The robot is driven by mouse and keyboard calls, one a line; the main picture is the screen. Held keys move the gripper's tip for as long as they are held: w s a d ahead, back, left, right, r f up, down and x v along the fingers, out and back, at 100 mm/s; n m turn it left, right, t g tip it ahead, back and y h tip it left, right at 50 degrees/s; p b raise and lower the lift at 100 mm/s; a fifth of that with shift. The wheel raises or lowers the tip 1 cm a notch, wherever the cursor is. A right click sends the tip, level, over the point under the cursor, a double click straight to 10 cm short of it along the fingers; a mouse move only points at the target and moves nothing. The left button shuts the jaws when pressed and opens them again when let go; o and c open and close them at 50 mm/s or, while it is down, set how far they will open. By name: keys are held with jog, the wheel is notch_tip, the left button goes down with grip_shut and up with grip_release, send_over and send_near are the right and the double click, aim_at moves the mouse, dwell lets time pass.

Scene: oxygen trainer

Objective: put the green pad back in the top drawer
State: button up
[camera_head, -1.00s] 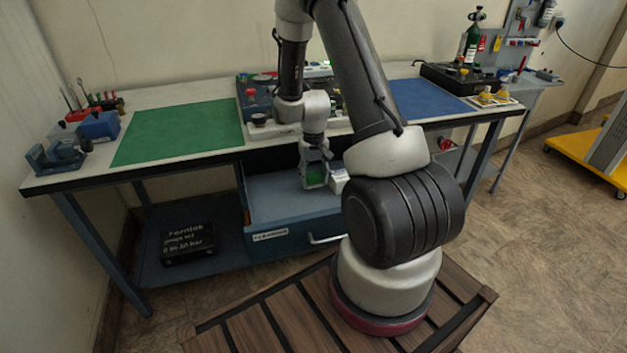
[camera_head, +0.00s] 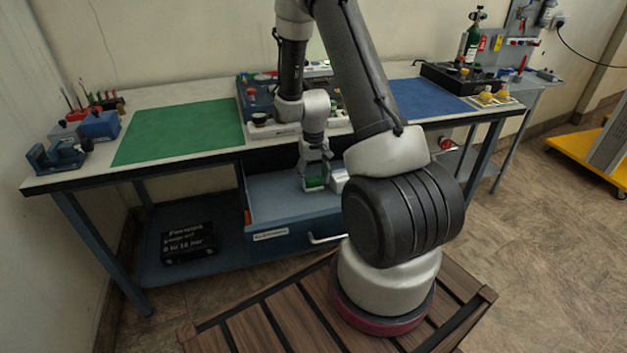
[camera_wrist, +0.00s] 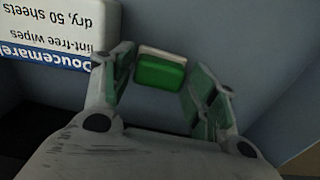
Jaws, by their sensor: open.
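The green pad (camera_wrist: 160,70) shows in the wrist view as a small green block with a pale edge, between and just beyond my fingertips. My gripper (camera_wrist: 158,85) is open, with one finger on each side of the pad and gaps visible. In the head view my gripper (camera_head: 314,183) points down into the open top drawer (camera_head: 265,206). Green shows at the gripper's tip there, and I cannot tell pad from finger lining. The pad appears to rest on the drawer floor.
A white and blue box of lint-free wipes (camera_wrist: 60,30) stands close beside my gripper in the drawer. The drawer's walls are near. Above is the bench with a green mat (camera_head: 180,130) and a blue mat (camera_head: 428,99). A black case (camera_head: 188,243) lies on the lower shelf.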

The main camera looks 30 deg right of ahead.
notch_tip(320, 180, up, 13)
notch_tip(320, 180, up, 12)
jog(key=f+n+t, duration=0.1)
jog(key=t, duration=0.1)
send_over(313, 179)
jog(key=s+a, duration=0.3)
jog(key=s, duration=0.2)
jog(key=s+a+r+n+t, duration=0.1)
jog(key=s+a+r, duration=0.1)
jog(key=s+r, duration=0.3)
jog(key=s+a+r+n+t, duration=0.1)
jog(key=s+r, duration=0.5)
jog(key=s, duration=0.7)
jog(key=shift+s+a+r, duration=0.3)
jog(key=shift+s+a, duration=0.1)
jog(key=shift+a, duration=0.3)
